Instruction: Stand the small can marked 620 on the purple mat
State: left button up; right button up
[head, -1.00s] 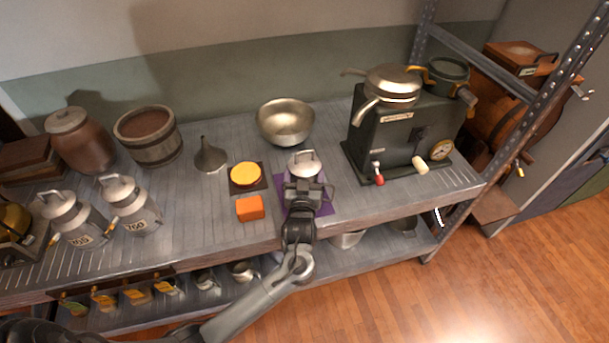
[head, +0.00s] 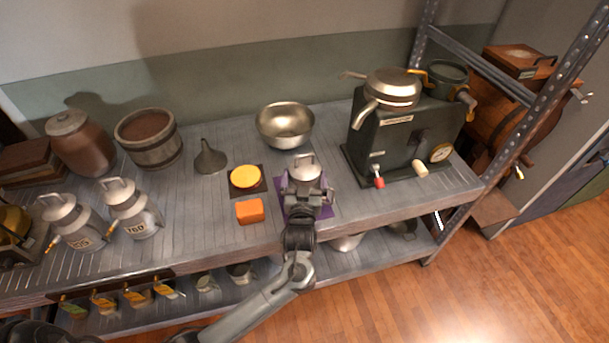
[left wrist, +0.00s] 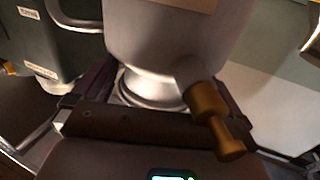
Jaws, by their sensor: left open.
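A small pale metal can (head: 305,171) with a handled lid stands upright over the purple mat (head: 326,211) near the shelf's front edge. Its number is not readable in either view. My left gripper (head: 304,196) is open, with its fingers on either side of the can's lower part. In the left wrist view the can (left wrist: 165,42) fills the middle, its flared foot low between the fingers and its brass tap (left wrist: 213,118) toward me. The can's base seems to rest on the mat, but contact is partly hidden. My right gripper is not in view.
A yellow disc (head: 245,176) on a dark mat and an orange block (head: 250,211) lie just left. A metal bowl (head: 285,123) sits behind, a dark machine (head: 400,140) to the right. Two larger cans (head: 132,208) (head: 74,222) stand at left.

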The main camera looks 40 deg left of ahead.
pick_arm(q)
jog(key=s+d+f+m+g+h+p, duration=0.1)
jog(key=s+d+f+m+g+h, duration=0.15)
jog(key=s+d+f+h, duration=0.35)
jog(key=s+d+f+m+g+h+p, duration=0.1)
jog(key=s+d+m+g+h, duration=0.2)
jog(key=s+d, duration=0.55)
jog(key=s+f+m+g+h, duration=0.1)
jog(key=s+m+g, duration=0.2)
jog(key=s, duration=1.4)
jog(key=shift+a+f+m+g+h, duration=0.2)
jog(key=shift+f+m+g+h, duration=0.15)
jog(key=shift+g, duration=0.9)
jog(key=shift+w+r, duration=0.1)
jog(key=shift+r, duration=0.05)
notch_tip(320, 180, up, 42)
jog(key=p, duration=4.1)
jog(key=shift+f+p, duration=0.25)
jog(key=shift+p, duration=0.1)
jog(key=shift+f, duration=0.1)
